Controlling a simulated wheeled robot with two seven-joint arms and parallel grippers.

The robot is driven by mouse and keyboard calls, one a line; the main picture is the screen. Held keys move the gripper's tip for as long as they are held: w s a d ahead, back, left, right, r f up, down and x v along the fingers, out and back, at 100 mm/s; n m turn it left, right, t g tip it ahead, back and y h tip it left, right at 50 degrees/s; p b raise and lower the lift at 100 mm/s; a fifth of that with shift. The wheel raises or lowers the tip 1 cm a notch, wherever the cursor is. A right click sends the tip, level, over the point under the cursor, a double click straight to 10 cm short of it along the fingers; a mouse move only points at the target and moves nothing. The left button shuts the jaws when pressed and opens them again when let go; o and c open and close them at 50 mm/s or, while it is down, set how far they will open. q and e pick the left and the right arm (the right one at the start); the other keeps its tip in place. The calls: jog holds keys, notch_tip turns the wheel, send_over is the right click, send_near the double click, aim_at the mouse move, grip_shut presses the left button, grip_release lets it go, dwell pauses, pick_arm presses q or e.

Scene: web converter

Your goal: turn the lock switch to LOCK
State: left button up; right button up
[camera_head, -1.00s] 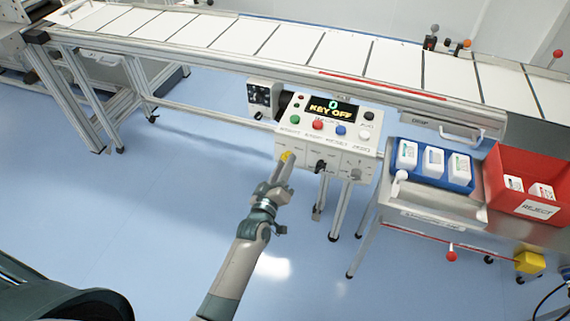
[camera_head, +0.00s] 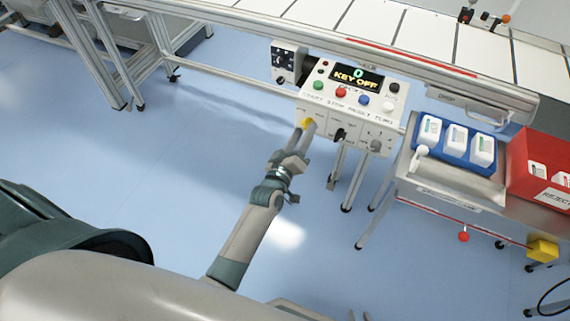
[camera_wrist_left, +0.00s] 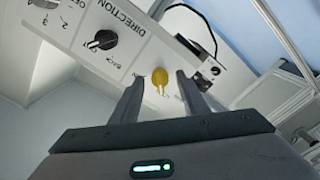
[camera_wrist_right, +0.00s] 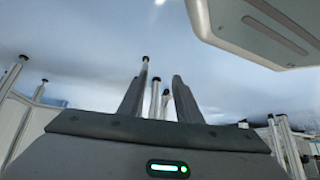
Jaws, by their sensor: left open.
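The white control panel (camera_head: 345,113) has a display (camera_head: 356,77) reading "0 KEY OFF". A yellow key-shaped switch, seemingly the lock switch (camera_head: 307,122), sits on its lower left front; I cannot read its position labels. In the left wrist view the yellow switch (camera_wrist_left: 159,76) lies between and just beyond the fingertips of my left gripper (camera_wrist_left: 160,88). My left gripper (camera_head: 304,130) is open in front of the switch; contact cannot be told. My right gripper (camera_wrist_right: 157,88) is open and empty in the right wrist view, with metal legs behind it.
A black direction knob (camera_wrist_left: 103,40) is beside the yellow switch. Red, blue and other buttons (camera_head: 341,92) are above. A grey box with black knobs (camera_head: 288,62) hangs left of the panel. A blue tray (camera_head: 451,156) with white bottles and a red bin (camera_head: 530,150) stand to the right.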

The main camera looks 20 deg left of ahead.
pick_arm(q)
jog(key=s+b, duration=0.1)
jog(key=s, duration=1.5)
jog(key=shift+s+a+b, duration=0.15)
jog(key=shift+a+b, duration=0.1)
jog(key=shift+b, duration=0.15)
pick_arm(e)
jog(key=shift+s+d+f+g+h, duration=0.15)
jog(key=shift+s+d+f+g, duration=0.05)
jog(key=shift+d+f+g, duration=0.2)
jog(key=shift+s+d+f+g+h, duration=0.2)
jog(key=shift+d+f+g, duration=0.15)
jog(key=shift+d, duration=0.15)
jog(key=shift+s+f, duration=0.15)
pick_arm(q)
jog(key=shift+f, duration=0.1)
pick_arm(e)
jog(key=shift+s, duration=0.1)
